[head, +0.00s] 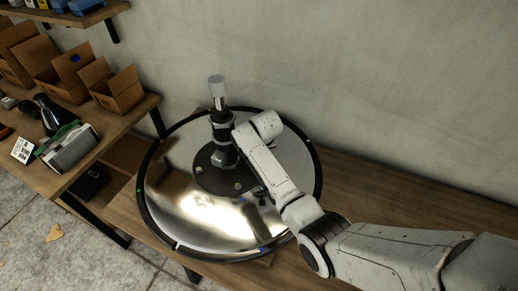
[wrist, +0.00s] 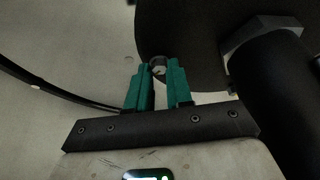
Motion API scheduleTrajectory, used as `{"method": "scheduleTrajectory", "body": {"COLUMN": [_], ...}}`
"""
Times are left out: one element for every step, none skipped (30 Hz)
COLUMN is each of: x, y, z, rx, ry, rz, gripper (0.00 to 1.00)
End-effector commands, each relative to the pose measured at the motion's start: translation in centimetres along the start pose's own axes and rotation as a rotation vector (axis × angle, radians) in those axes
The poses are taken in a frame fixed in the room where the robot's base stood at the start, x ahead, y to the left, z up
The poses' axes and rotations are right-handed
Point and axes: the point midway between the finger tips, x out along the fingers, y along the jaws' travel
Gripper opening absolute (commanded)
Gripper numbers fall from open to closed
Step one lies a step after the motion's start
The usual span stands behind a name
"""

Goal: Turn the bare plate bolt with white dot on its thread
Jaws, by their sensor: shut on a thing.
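My gripper (wrist: 159,72) has teal fingers and is shut on a small grey bolt (wrist: 158,66) at the plate's edge. The bolt's end shows pale between the fingertips; its thread and any white dot cannot be made out clearly. In the head view my arm reaches over the right side of the base and mostly hides the gripper. Other bolts (head: 238,185) show on the plate's front.
The shiny disc base (head: 165,205) has a black rim and lies on a wooden bench (head: 375,205). A large dark hex nut and column (wrist: 262,35) stand close right of the fingers in the wrist view. Open cardboard boxes (head: 118,92) stand on the left bench.

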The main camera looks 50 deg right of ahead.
Motion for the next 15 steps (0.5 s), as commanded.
{"method": "scheduleTrajectory", "body": {"x": [0.02,0.05,0.07,0.08,0.08,0.08,0.09,0.1,0.12,0.12,0.14,0.14,0.13,0.12,0.12], "y": [-0.21,-0.26,-0.26,-0.29,-0.34,-0.37,-0.36,-0.38,-0.46,-0.46,-0.45,-0.44,-0.46,-0.5,-0.54], "z": [-0.1,-0.08,-0.08,-0.08,-0.09,-0.11,-0.14,-0.16,-0.16,-0.16,-0.14,-0.14,-0.15,-0.18,-0.21], "rx": [0.039,0.065,0.099,0.124,0.149,0.182,0.206,0.229,0.258,0.28,0.301,0.328,0.345,0.362,0.385], "ry": [0.003,0.002,0.002,0.002,0.002,0.002,0.003,0.003,0.003,0.003,0.002,0.002,0.002,0.003,0.003], "rz": [0.016,0.027,0.042,0.051,0.062,0.075,0.085,0.095,0.106,0.115,0.124,0.134,0.142,0.149,0.157], "gripper": [0.0,0.0,0.0,0.0,0.0,0.0,0.0,0.0,0.0,0.0,0.0,0.0,0.0,0.0,0.0]}}
